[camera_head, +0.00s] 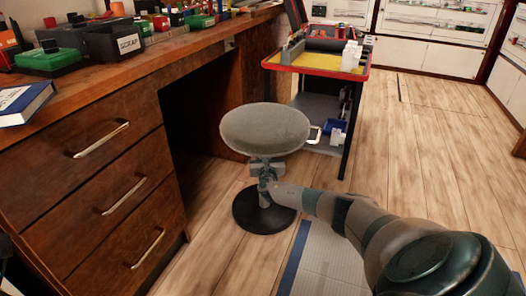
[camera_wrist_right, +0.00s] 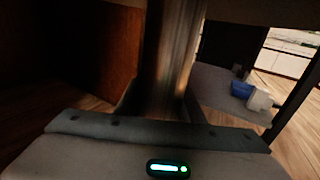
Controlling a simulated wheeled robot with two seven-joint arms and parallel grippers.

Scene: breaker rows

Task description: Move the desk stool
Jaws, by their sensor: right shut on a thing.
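The desk stool (camera_head: 265,130) stands upright on the wood floor, in front of the desk's knee opening. It has a round grey seat and a dark round base (camera_head: 262,212). My right gripper (camera_head: 263,178) is at the stool's post, below the seat, and is shut on it. In the right wrist view the metal post (camera_wrist_right: 168,60) stands upright close in front of the gripper. The fingertips are partly hidden in both views. My left gripper is not in view.
The wooden desk (camera_head: 100,165) with drawers is at the left. A red-edged cart (camera_head: 318,68) with a lower shelf stands just behind the stool. A blue-edged grey mat (camera_head: 325,265) lies at the front. The floor at the right (camera_head: 430,150) is clear.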

